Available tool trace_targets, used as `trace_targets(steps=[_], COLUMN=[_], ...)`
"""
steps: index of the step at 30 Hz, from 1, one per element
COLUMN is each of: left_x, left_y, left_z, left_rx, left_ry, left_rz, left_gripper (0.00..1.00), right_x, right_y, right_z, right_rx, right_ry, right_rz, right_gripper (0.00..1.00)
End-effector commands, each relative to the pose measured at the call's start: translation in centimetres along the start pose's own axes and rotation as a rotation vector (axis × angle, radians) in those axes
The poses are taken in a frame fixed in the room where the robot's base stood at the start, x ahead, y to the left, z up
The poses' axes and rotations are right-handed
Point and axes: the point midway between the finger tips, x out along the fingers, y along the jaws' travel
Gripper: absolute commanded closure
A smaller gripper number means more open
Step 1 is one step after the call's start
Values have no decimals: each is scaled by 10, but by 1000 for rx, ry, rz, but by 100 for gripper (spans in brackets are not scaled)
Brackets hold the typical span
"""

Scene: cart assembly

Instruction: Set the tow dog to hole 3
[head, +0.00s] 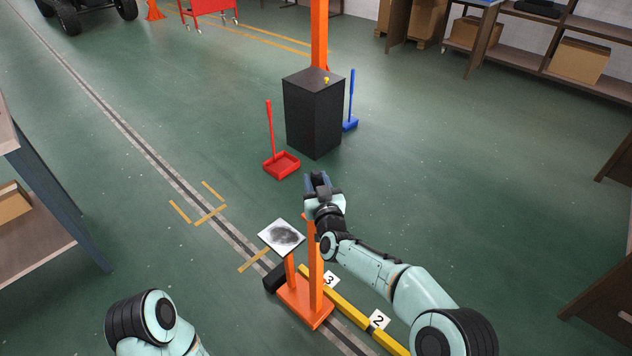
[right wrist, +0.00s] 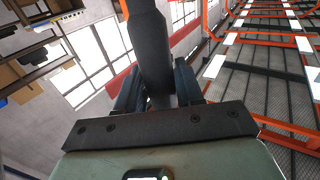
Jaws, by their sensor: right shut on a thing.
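The tow dog (head: 305,301) appears as an orange stand with a base and upright posts, beside the yellow rail (head: 351,314) at the label 3 (head: 331,280). The label 2 (head: 379,319) is further along the rail, nearer me. My right gripper (head: 317,183) is above the tall post. In the right wrist view its fingers (right wrist: 158,92) are shut on a dark grey bar (right wrist: 148,40), apparently the tow dog's handle. Whether a pin sits in a hole is hidden. My left arm shows at the bottom left; its gripper is out of view.
A white plate with a dark smudge (head: 282,237) is by the posts. A shelf (head: 40,222) is at left. Green floor is mostly clear.

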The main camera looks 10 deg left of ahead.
Motion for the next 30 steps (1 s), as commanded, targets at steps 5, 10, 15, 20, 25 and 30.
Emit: trace_targets(steps=[5, 10, 15, 20, 25, 30], left_x=[0, 0, 0, -2, -6, -10], left_y=[0, 0, 0, 1, 2, 3], left_z=[0, 0, 0, 2, 7, 13], left_rx=[0, 0, 0, 0, 2, 3], left_ry=[0, -1, -1, -7, -22, -37], left_rz=[0, 0, 0, 0, 1, 2], left_gripper=[40, 40, 40, 40, 40, 40], right_x=[0, 0, -1, -10, -34, -65], right_y=[-1, -1, 0, 0, 0, 0], right_z=[0, 0, 0, -1, -1, -1], right_rx=[0, 0, 0, 0, 0, -1], right_ry=[0, 0, -1, -1, -2, -2], right_rz=[-2, -1, -1, -1, -2, -1], right_gripper=[50, 45, 45, 45, 45, 45])
